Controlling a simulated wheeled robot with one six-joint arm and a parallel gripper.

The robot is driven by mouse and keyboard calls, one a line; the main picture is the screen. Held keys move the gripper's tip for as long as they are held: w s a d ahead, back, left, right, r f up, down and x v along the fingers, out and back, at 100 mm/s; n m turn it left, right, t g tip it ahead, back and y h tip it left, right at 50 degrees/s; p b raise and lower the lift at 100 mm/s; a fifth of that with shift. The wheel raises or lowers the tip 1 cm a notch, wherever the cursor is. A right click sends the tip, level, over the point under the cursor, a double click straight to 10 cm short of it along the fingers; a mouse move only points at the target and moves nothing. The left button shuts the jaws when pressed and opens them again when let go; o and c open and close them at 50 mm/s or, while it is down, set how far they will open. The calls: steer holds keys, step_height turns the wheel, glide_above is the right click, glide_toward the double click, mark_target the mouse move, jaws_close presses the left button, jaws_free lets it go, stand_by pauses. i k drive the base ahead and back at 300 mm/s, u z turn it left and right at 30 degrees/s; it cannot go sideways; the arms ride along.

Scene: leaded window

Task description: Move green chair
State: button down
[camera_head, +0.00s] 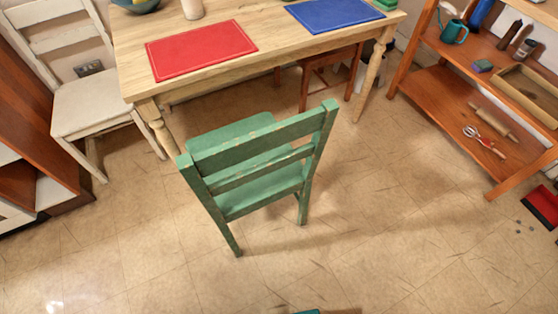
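A worn green wooden chair (250,155) stands upright on the tiled floor in the middle of the head view. Its slatted backrest faces me and its seat points toward the wooden table (290,50). The front of the seat lies close to the table's near side, and I cannot tell whether it is under the edge. The back legs stand on open floor. My gripper is not in view. A small teal and dark shape shows at the bottom edge, too cut off to identify.
A white chair (95,100) stands left of the table, and a brown chair (330,75) behind it. A red mat (200,50) and blue mat (336,14) lie on the table. A wooden shelf (470,105) stands at right, a cabinet (35,180) at left. The near floor is clear.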

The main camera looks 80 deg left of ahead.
mark_target(235, 170)
steer(key=u, duration=3.85)
steer(key=k, duration=1.15)
steer(key=z, duration=1.4)
steer(key=i, duration=0.5)
